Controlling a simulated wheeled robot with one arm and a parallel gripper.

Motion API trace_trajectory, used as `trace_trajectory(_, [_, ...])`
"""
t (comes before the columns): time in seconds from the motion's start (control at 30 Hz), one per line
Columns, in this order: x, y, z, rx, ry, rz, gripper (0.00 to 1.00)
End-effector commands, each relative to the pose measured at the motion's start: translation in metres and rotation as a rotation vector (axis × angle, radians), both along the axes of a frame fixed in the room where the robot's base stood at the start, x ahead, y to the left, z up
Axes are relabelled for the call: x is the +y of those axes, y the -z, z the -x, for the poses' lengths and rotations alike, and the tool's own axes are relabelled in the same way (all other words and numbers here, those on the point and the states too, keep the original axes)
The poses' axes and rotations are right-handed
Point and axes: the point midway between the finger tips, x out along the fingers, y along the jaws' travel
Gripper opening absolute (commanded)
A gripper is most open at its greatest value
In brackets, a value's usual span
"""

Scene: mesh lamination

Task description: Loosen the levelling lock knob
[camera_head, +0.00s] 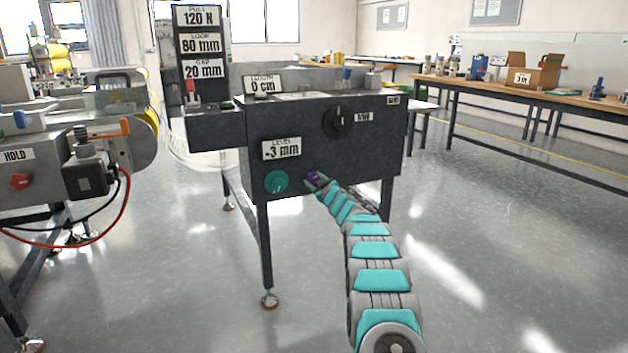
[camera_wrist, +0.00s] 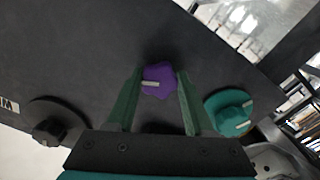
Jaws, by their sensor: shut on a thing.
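The purple knob (camera_wrist: 158,84) sits on the dark front panel (camera_head: 340,150) of the machine, low and near the middle; I take it to be the levelling lock knob. My gripper (camera_wrist: 158,98) is shut on it, with one green finger on each side. In the head view the purple knob (camera_head: 313,176) is partly covered by my gripper (camera_head: 318,182). A teal knob (camera_head: 276,182) is to its left, under the "LEVEL -3 mm" sign (camera_head: 282,148). The teal knob also shows in the wrist view (camera_wrist: 228,112), right of my gripper and apart from it.
A black dial (camera_head: 338,121) is on the panel's upper right. A workbench (camera_head: 500,87) with a cardboard box is at the back right. The floor at right is clear.

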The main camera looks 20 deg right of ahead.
Motion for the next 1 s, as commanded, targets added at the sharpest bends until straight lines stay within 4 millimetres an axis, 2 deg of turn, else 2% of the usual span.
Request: trace_trajectory(1.0, [-0.0013, -0.0004, 0.0000, -0.033, 0.000, 0.922, 0.00])
